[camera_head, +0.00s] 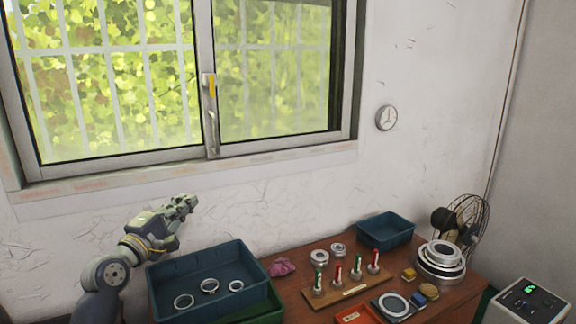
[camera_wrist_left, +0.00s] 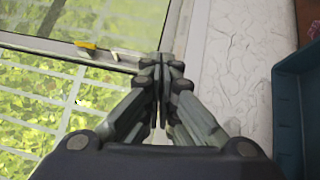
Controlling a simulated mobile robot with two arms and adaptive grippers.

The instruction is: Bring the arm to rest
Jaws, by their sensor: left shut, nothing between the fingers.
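My left gripper (camera_head: 184,205) is raised above the left side of the blue tray, in front of the wall below the window. Its fingers are shut with nothing between them, and they also show closed together in the left wrist view (camera_wrist_left: 162,66). The left arm comes in from the lower left of the head view. My right gripper is in neither view.
A blue tray (camera_head: 165,264) holds several metal rings. The wooden table (camera_head: 290,262) carries a peg rack (camera_head: 347,291), a pink cloth (camera_head: 283,267), a small blue bin (camera_head: 385,222), stacked rings (camera_head: 441,259) and a fan (camera_head: 466,222). The tray's edge shows in the wrist view (camera_wrist_left: 287,110).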

